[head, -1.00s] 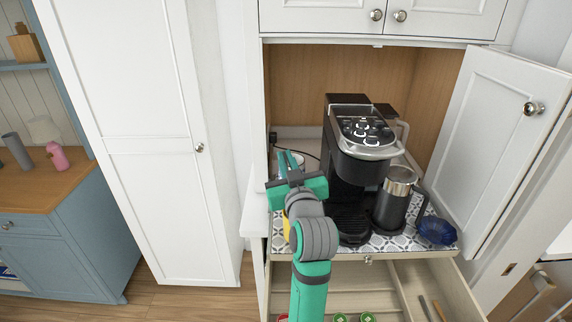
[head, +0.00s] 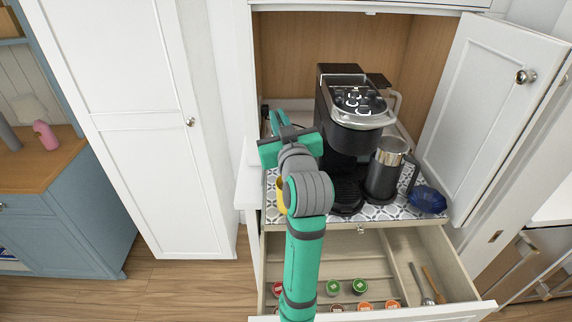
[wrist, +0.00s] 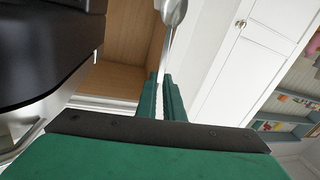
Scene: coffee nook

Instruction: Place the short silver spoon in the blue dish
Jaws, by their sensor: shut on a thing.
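A silver spoon (wrist: 172,14) stands upright between the green fingers of my gripper (wrist: 163,88) in the wrist view, its bowl at the top edge of the picture. The fingers are shut on its handle. In the head view my gripper (head: 278,122) is left of the black coffee machine, above the patterned shelf; the spoon cannot be made out there. The blue dish (head: 428,200) sits at the right front of that shelf, beyond the machine and the dark jug, well apart from my gripper.
The coffee machine (head: 350,125) and the dark jug (head: 384,172) stand between my gripper and the dish. An open drawer (head: 350,246) below holds several pods, a long metal utensil (head: 422,284) and a wooden one (head: 433,282). An open cabinet door (head: 485,110) bounds the right side.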

